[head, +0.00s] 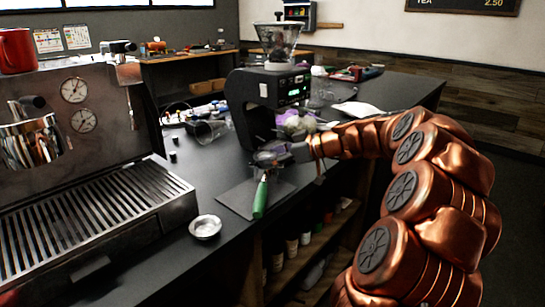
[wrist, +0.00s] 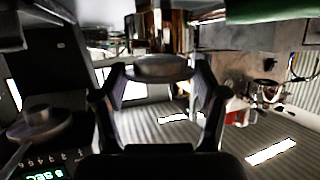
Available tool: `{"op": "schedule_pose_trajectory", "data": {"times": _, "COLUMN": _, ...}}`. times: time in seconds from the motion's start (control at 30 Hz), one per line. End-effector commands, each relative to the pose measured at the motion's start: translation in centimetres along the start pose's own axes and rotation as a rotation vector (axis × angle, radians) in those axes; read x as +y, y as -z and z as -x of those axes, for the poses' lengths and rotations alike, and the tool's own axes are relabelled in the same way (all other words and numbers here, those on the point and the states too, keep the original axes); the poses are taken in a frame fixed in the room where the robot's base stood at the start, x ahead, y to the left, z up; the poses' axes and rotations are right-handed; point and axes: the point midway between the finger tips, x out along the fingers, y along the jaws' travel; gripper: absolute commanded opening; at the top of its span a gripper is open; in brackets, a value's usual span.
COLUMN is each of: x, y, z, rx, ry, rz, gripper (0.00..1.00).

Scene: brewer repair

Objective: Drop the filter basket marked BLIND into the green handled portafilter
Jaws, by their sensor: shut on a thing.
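The portafilter's green handle (head: 260,198) points toward the front over the dark mat; it also shows as a green shape at the top of the wrist view (wrist: 268,10). My gripper (head: 280,155) is at the handle's far end, by the portafilter's head. In the wrist view my gripper (wrist: 160,80) is shut on a round metal basket (wrist: 160,68), held between the two fingertips. No BLIND mark is readable on it. The gripper hides much of the portafilter's head, and I cannot tell whether the basket touches it. Another metal basket (head: 205,227) sits on the counter near the front edge.
An espresso machine (head: 90,160) stands at left, with a red mug (head: 17,50) on top. A black grinder (head: 265,100) stands just behind my gripper. A dark mat (head: 235,202) lies on the counter. Glass and clutter lie farther back.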

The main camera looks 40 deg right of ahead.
Motion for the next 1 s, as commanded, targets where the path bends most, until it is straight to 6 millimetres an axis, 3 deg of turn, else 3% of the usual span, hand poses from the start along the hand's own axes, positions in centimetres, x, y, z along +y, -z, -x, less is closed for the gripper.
{"op": "schedule_pose_trajectory", "data": {"times": 1.0, "x": 0.00, "y": -0.67, "z": -0.28, "rx": 0.000, "ry": 0.000, "rz": 0.000, "gripper": 0.40}}
